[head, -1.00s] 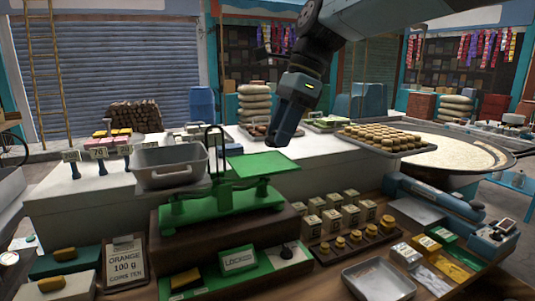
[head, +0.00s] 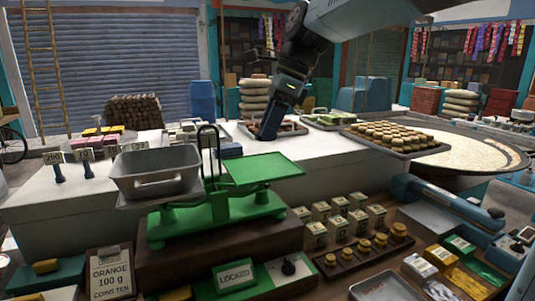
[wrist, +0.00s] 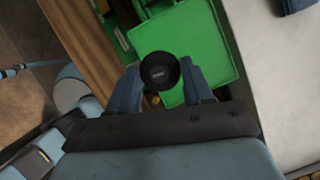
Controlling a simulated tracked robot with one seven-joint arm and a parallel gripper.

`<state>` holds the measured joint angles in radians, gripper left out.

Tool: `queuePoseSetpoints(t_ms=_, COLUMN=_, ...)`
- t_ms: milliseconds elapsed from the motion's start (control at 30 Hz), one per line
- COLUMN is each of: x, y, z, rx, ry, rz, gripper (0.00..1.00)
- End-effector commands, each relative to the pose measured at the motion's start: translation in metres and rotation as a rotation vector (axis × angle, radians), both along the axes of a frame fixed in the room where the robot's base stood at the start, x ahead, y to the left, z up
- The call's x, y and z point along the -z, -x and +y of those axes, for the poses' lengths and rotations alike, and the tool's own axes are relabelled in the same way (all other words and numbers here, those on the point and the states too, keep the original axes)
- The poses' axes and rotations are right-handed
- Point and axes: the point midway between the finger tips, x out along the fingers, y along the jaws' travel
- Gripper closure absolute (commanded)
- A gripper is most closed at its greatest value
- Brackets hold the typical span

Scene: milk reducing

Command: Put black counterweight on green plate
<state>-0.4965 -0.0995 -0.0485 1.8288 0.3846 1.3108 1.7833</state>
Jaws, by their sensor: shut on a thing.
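The black counterweight (wrist: 160,71) is a round black piece with a small pale label on top, held between my two fingers in the wrist view. My gripper (head: 268,131) is shut on it; in the head view the counterweight is not clearly distinguishable. The green plate (head: 264,170) is the flat square pan on the right of the green balance scale (head: 212,215). In the wrist view the green plate (wrist: 205,35) lies beneath the counterweight, and its surface looks empty. In the head view my fingertips appear above the plate's far edge.
A grey metal bin (head: 155,172) sits on the scale's left side, with a thin black upright frame (head: 207,140) between. Numbered boxes (head: 340,218) and brass weights (head: 363,247) stand to the right.

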Motion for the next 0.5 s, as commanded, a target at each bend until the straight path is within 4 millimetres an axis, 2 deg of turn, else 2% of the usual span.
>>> queuePoseSetpoints(t_ms=33, x=0.010, y=-0.006, z=0.002, rx=0.000, ry=0.003, rz=0.006, gripper=0.87)
queuePoseSetpoints(t_ms=200, x=0.032, y=-0.024, z=0.008, rx=-0.002, ry=0.001, rz=0.003, gripper=0.87)
queuePoseSetpoints(t_ms=500, x=0.047, y=-0.036, z=0.011, rx=-0.002, ry=0.001, rz=0.001, gripper=0.87)
